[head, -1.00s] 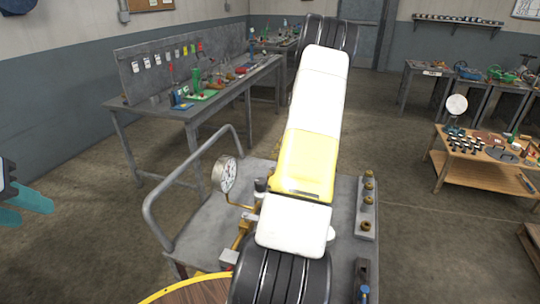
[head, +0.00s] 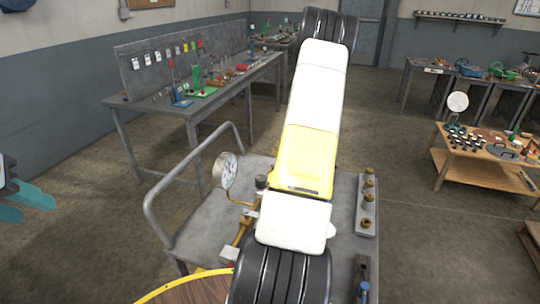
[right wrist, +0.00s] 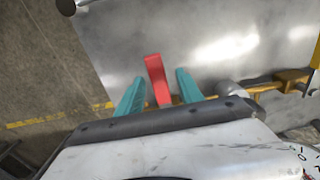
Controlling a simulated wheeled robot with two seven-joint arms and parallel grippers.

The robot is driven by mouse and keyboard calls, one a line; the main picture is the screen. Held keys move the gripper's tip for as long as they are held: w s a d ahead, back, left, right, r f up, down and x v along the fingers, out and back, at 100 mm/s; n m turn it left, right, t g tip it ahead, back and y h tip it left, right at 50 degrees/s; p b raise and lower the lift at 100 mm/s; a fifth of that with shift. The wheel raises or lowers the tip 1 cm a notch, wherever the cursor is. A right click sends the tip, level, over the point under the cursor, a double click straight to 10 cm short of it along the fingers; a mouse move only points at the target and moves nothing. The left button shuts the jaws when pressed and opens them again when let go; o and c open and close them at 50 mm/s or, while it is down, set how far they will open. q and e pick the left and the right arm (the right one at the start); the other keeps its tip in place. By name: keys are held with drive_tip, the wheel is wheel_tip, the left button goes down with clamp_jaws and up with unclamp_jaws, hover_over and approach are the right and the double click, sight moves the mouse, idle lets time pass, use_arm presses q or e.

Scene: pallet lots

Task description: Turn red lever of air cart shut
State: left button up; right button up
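The air cart (head: 205,224) is a grey metal cart with a tubular rail, in the middle of the head view. Its round white gauge (head: 224,171) and brass piping (head: 241,233) sit beside my right arm. The red lever (right wrist: 157,80) shows in the right wrist view. My right gripper (right wrist: 158,88) is open, with its teal fingers on either side of the lever and a gap on each side. In the head view my right arm hides the lever and this gripper. My left gripper (head: 38,208) is open and empty at the left edge, away from the cart.
A grey workbench (head: 190,108) with tools and a tag board stands behind the cart. A row of brass fittings (head: 367,200) lies on the cart's right side. A wooden table (head: 462,165) with small parts stands at the right. Bare floor lies around the cart.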

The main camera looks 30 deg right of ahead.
drive_tip(key=shift+r, duration=3.9)
